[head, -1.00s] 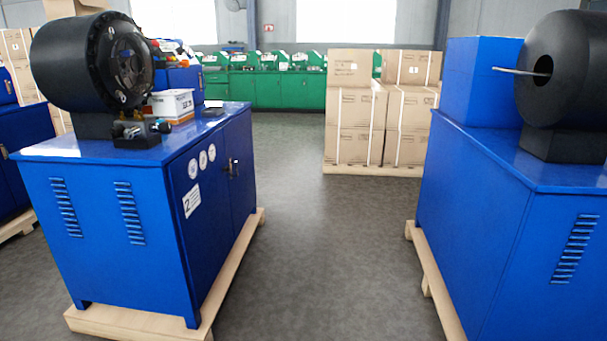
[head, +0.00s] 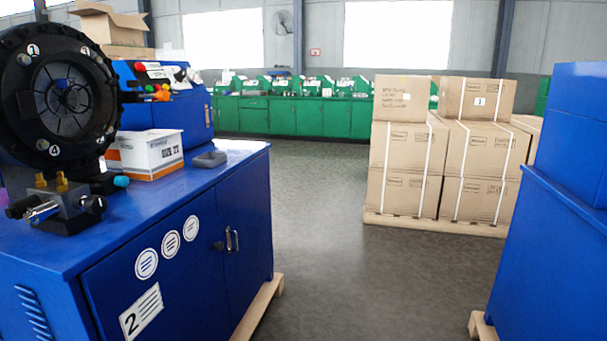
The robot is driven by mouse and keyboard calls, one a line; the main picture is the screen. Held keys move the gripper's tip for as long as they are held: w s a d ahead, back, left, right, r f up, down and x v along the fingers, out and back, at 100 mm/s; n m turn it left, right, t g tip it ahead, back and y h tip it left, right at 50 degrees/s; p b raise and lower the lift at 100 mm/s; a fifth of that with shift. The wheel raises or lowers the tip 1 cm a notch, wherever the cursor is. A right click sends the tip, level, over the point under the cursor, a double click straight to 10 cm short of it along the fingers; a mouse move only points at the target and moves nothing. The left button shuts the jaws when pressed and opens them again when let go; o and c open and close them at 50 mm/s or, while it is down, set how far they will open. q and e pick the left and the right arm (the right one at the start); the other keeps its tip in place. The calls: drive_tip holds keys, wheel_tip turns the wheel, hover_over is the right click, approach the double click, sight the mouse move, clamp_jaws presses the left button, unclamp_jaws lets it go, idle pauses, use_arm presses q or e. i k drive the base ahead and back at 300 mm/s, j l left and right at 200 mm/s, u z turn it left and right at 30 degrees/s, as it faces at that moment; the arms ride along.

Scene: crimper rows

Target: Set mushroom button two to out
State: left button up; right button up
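The blue crimper cabinet marked 2 (head: 190,270) stands at the left on a wooden pallet. Its black round crimping head (head: 60,95) sits on top at the far left, cut by the picture edge. Behind the head is a blue control box (head: 170,112) with a panel of small coloured controls. A red knob (head: 139,67) shows on this panel, with orange and yellow parts lower down. They are too small to tell which is the mushroom button or whether it is in or out. Neither of my grippers is in view.
A white and orange carton (head: 145,155) and a grey item (head: 210,158) lie on the cabinet top. Another blue cabinet (head: 550,260) stands at the right. Stacked cardboard boxes (head: 405,160) stand on a pallet behind. The grey floor (head: 370,285) between the cabinets is clear.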

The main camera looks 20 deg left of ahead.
sight(139, 67)
drive_tip(key=i, duration=1.7)
drive_tip(key=i+u, duration=0.25)
drive_tip(key=i, duration=0.25)
drive_tip(key=i+l+u, duration=0.25)
drive_tip(key=i, duration=0.2)
drive_tip(key=i+l+u, duration=0.25)
drive_tip(key=i, duration=0.2)
drive_tip(key=i+l+u, duration=0.1)
drive_tip(key=i+u, duration=0.15)
drive_tip(key=u, duration=0.2)
drive_tip(key=i+l+u, duration=0.2)
drive_tip(key=u, duration=0.2)
drive_tip(key=i+l+u, duration=0.25)
drive_tip(key=u, duration=0.2)
drive_tip(key=i, duration=0.05)
